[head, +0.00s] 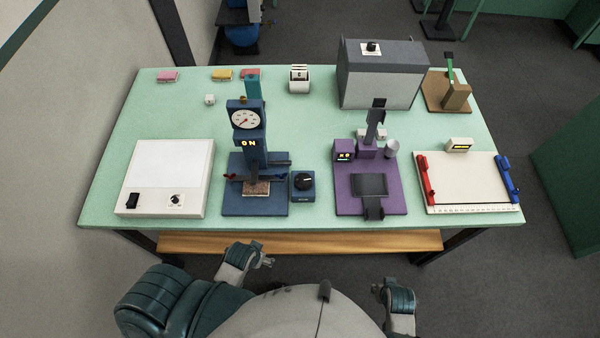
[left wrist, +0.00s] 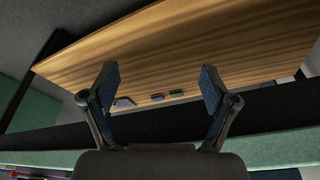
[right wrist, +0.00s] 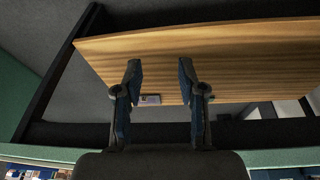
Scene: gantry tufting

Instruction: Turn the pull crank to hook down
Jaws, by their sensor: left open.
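No part is clearly readable as the pull crank. The blue stand (head: 249,170) has a dial gauge, an ON display, a red-tipped bar across its lower part and a small blue box with a black knob (head: 303,183). The purple stand (head: 346,200) has a dark upright arm (head: 375,125), a small lit display and a dark grey pad. My left gripper (head: 266,262) is open and empty, low in front of the table; its fingers show apart in the left wrist view (left wrist: 160,88). My right gripper (head: 377,288) is open and empty, also in front; its fingers show in the right wrist view (right wrist: 160,80).
The green table (head: 300,120) holds a white panel box (head: 168,165), a grey box (head: 382,80), a white board with red and blue handles (head: 465,185), and a brown stand (head: 455,98). A wooden shelf (head: 300,242) runs below the front edge.

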